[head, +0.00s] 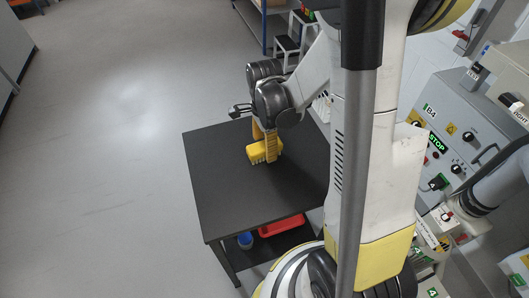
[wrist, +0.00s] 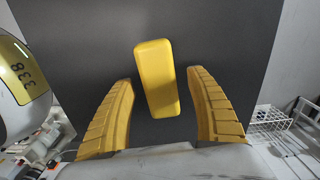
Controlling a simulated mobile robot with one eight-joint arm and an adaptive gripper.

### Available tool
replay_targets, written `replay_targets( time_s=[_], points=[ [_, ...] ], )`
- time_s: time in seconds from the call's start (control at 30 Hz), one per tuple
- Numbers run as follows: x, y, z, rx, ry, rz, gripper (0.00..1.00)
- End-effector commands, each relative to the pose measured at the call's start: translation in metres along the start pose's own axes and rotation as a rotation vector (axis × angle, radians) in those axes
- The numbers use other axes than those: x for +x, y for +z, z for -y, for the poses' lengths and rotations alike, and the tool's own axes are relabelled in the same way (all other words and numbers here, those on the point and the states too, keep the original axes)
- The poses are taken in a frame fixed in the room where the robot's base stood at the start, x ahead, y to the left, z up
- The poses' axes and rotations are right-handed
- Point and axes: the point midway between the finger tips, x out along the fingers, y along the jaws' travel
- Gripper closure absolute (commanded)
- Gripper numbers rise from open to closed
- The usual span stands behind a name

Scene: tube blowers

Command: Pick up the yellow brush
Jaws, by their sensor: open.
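The yellow brush (head: 256,152) lies on the dark table (head: 225,195) in the head view. In the wrist view the brush (wrist: 157,78) is a smooth yellow block with rounded edges, slightly tilted, lying ahead of and between my fingers. My gripper (head: 268,145) is over the table at the brush, and its fingers partly hide the brush in the head view. In the wrist view my gripper (wrist: 162,88) is open, with one yellow ribbed finger to each side of the brush. Gaps show between both fingers and the brush.
A red tray (head: 281,226) and a blue container (head: 245,240) are on the shelf under the table. A grey control cabinet (head: 455,135) stands at the right. The rest of the tabletop looks clear. A white wire rack (wrist: 268,122) shows beyond the table's edge.

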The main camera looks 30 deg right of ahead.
Motion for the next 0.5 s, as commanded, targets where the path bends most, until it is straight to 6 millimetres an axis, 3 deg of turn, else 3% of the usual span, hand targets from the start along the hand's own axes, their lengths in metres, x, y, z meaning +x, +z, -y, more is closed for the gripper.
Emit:
replay_targets(
  time_s=[0.1, 0.3, 0.5],
  points=[
    [-0.0016, 0.0001, -0.0001, 0.0, 0.0, 0.0, 0.34],
    [-0.0018, 0.0001, -0.0001, 0.0, 0.0, 0.0, 0.92],
    [-0.0017, 0.0001, -0.0002, 0.0, 0.0, 0.0, 0.93]
  ],
)
